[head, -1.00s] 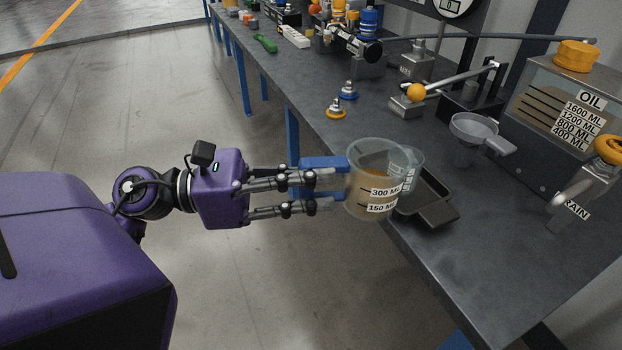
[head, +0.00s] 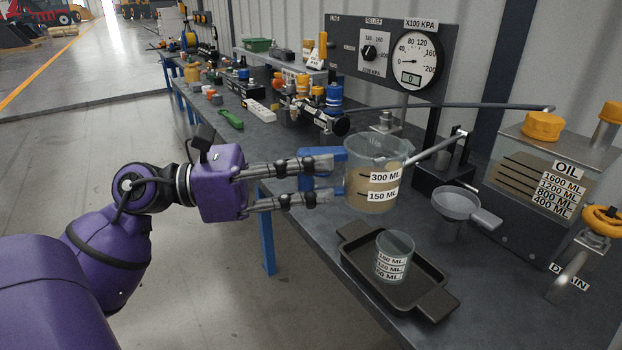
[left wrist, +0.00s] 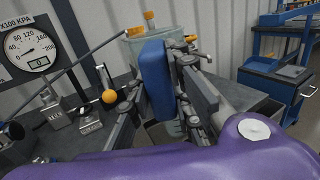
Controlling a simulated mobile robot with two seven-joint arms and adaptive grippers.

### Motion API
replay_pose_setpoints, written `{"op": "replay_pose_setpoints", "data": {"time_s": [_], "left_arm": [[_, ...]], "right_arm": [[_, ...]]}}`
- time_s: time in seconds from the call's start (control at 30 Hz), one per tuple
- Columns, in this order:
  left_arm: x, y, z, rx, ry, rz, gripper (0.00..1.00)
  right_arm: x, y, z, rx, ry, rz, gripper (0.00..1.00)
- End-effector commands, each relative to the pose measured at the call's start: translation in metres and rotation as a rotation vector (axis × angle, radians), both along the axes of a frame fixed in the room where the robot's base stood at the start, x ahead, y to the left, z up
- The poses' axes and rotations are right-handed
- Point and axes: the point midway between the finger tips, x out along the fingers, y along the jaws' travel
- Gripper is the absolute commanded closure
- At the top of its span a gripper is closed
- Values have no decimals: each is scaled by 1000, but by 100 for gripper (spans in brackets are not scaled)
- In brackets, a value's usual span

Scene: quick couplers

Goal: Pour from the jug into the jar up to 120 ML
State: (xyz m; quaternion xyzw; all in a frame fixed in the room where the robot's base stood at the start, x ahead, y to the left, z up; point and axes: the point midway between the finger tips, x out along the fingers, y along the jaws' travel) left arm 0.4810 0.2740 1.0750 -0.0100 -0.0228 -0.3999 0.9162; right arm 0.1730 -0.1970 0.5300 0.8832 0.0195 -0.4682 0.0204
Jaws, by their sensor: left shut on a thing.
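The clear jug (head: 374,203) is upright in the head view, holding tan liquid near its 300 ML mark. My left gripper (head: 322,179) is shut on the jug's blue handle (head: 306,184), left of the body. The handle also fills the middle of the left wrist view (left wrist: 157,82) between the fingers. The small clear jar (head: 398,243), with 180, 120 and 60 ML labels, stands upright in the dark tray (head: 432,306), below and slightly right of the jug in the picture. I see no tan liquid in the jar. My right gripper is out of view.
A grey funnel (head: 456,204) and the oil tank (head: 548,165) stand right of the jug. A lever (head: 436,148) and hose lie behind it. A gauge panel (head: 385,55) rises at the back. The bench's front edge runs beneath my left forearm.

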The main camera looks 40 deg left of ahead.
Motion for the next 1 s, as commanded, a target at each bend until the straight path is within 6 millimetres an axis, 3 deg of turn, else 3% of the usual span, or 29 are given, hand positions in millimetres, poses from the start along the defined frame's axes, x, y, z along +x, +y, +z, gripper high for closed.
{"op": "replay_pose_setpoints", "data": {"time_s": [0.27,0.57,1.0], "left_arm": [[0,0,-3,12,10,0,100],[-3,3,-27,102,93,-1,100],[-3,3,-26,95,86,0,100]], "right_arm": [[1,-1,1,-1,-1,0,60],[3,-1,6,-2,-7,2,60],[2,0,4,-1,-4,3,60]]}}
